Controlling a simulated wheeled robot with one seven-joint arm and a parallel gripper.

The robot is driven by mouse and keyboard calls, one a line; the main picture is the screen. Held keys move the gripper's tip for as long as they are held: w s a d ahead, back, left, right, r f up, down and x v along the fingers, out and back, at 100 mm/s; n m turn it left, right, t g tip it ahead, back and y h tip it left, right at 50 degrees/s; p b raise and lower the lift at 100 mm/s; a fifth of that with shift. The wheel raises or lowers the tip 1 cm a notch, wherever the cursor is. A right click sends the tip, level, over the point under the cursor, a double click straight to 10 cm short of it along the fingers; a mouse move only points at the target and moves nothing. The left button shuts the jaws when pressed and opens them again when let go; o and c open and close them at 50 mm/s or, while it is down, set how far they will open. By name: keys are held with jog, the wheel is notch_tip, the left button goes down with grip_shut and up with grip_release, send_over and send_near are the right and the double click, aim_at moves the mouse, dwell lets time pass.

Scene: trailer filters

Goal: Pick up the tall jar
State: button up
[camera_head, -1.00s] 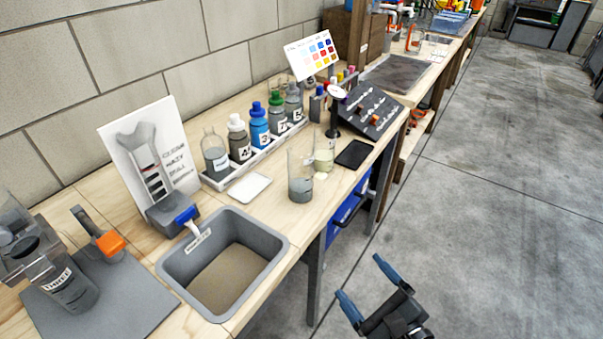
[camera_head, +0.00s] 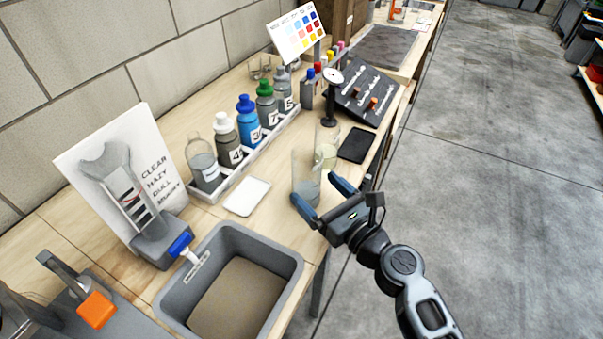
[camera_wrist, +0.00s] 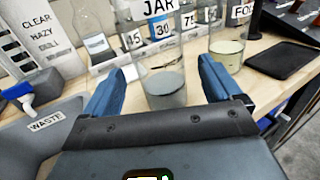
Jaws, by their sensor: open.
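The tall jar (camera_head: 306,176) is a clear glass cylinder with grey, cloudy liquid in its lower part. It stands upright on the wooden bench near the front edge. In the wrist view the tall jar (camera_wrist: 165,85) carries a label reading "JAR" and stands ahead, between the lines of the two fingers. My gripper (camera_head: 325,200) is open, with blue fingers, at the bench edge by the jar's lower part. In the wrist view my gripper (camera_wrist: 155,85) has nothing held; whether the fingertips flank the jar is hard to tell.
A shorter jar with pale yellow liquid (camera_head: 326,152) stands close behind the tall jar. A black pad (camera_head: 357,145) lies to its right. A grey waste bin (camera_head: 285,268) is at front left.

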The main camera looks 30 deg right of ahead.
aim_at(299, 157)
jog(key=w, duration=0.3)
jog(key=w+a+r+p, duration=0.1)
jog(key=w, duration=0.1)
jog(key=shift+w, duration=0.1)
jog(key=shift+w+a+f, duration=0.1)
jog(key=shift+w+a, duration=0.05)
jog(key=shift+w, duration=0.4)
jog(key=shift+c, duration=0.2)
jog(key=c, duration=1.1)
jog(key=shift+r+p, duration=1.55)
jog(key=shift+r, duration=0.5)
jog(key=shift+s+d+r+p, duration=0.2)
jog(key=shift+s+d+r, duration=0.8)
jog(key=shift+d, duration=0.75)
jog(key=shift+s+d+r+p, duration=0.15)
jog(key=shift+s+d+r, duration=0.5)
jog(key=shift+d+r, duration=0.85)
jog(key=shift+s+d+r+p, duration=0.2)
jog(key=shift+s+d+r, duration=0.7)
jog(key=shift+d, duration=1.05)
